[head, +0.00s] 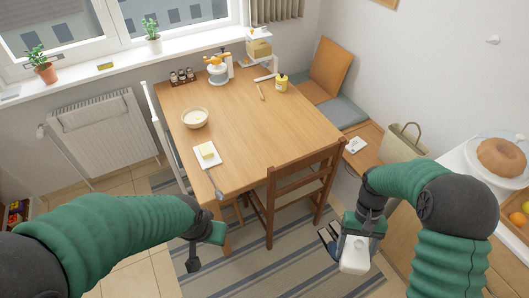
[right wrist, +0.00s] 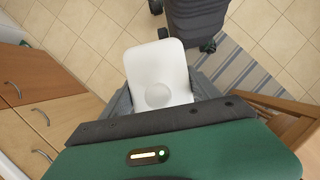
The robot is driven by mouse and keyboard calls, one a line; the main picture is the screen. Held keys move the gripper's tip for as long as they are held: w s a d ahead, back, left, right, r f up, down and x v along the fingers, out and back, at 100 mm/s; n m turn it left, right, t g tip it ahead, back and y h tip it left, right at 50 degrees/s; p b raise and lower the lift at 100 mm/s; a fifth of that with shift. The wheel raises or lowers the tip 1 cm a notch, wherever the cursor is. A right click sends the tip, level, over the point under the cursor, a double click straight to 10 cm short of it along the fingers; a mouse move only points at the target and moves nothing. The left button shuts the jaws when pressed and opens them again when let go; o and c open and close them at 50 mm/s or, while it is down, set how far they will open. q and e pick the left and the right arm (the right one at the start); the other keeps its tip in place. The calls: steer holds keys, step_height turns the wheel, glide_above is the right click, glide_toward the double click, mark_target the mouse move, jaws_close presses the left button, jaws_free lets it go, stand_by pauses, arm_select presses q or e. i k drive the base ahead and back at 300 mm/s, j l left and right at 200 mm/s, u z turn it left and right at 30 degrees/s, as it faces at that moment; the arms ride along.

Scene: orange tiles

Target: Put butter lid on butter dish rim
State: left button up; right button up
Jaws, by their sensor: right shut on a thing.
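The butter dish (head: 204,161) is a white rectangular plate near the table's left front edge. A pale yellow block of butter (head: 206,149) sits on it, uncovered. My right gripper (head: 349,240) is shut on the white butter lid (head: 355,259), out beyond the chair and well to the right of the dish. In the right wrist view the lid (right wrist: 158,60) extends out from between the fingers, with a round shape on its face. My left gripper (head: 203,250) is low in front of the table, apart from the dish; its finger gap is not clear.
A wooden chair (head: 296,182) stands at the table's front right, between the lid and the dish. A cream bowl (head: 195,117) is behind the dish, and a utensil (head: 216,188) lies at its front. The table's middle (head: 255,130) is clear. A bag (head: 402,144) stands on the bench.

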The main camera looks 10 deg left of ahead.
mark_target(206, 153)
steer(key=i+j+z, duration=0.15)
steer(key=j+z, duration=0.25)
steer(key=i+j+z, duration=0.1)
steer(key=j+z, duration=0.3)
steer(key=j, duration=0.25)
steer(key=j+z, duration=0.4)
steer(key=j, duration=1.7)
steer(key=k+j, duration=0.15)
steer(key=j, duration=1.6)
